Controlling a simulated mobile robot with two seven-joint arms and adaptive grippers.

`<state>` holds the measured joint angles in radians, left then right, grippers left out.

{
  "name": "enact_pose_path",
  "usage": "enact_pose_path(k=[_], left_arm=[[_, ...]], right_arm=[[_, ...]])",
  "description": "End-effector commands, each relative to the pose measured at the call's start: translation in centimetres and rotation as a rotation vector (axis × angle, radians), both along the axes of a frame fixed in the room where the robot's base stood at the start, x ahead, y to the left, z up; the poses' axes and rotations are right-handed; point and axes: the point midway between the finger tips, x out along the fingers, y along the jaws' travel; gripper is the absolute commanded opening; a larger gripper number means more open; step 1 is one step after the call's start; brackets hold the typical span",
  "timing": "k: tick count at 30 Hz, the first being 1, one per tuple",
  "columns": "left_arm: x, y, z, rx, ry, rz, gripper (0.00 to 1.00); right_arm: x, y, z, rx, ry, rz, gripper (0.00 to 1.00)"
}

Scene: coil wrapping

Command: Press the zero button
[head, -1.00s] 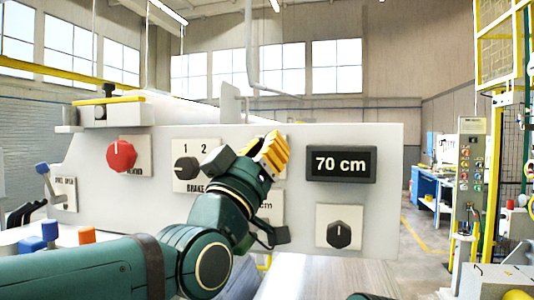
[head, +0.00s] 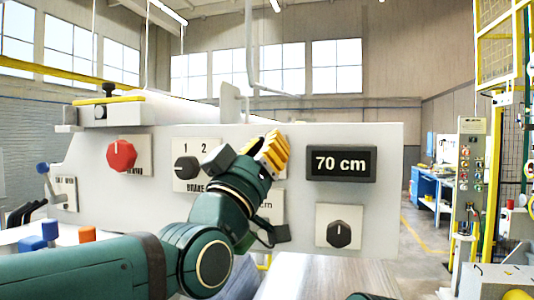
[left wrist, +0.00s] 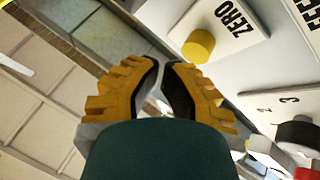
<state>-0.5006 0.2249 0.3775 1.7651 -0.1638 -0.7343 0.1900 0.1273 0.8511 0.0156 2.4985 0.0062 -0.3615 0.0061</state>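The yellow zero button (left wrist: 198,46) sits on a white plate marked ZERO (left wrist: 228,22) in the left wrist view. It is just beyond my left gripper's fingertips and a little to their right, with a visible gap. My left gripper (left wrist: 162,66) has its yellow fingers brought together with only a narrow slit between the dark pads, and nothing is held. In the head view the left gripper (head: 268,152) is in front of the grey panel (head: 300,225), and it hides the zero button there. My right gripper is not in view.
The panel carries a red knob (head: 121,156), a black brake knob (head: 187,168), a display reading 70 cm (head: 341,164) and another black knob (head: 339,234). A lever (head: 47,180) is at the left. A floor aisle lies open on the right.

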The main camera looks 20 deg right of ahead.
Motion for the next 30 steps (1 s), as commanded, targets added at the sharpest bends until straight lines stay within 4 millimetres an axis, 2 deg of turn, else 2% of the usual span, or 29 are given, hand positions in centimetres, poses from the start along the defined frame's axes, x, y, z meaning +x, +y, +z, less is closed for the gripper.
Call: enact_pose_path(k=[30], left_arm=[[0.98,-0.67,-0.12,0.002,0.002,0.000,0.00]], right_arm=[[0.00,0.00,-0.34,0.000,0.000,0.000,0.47]])
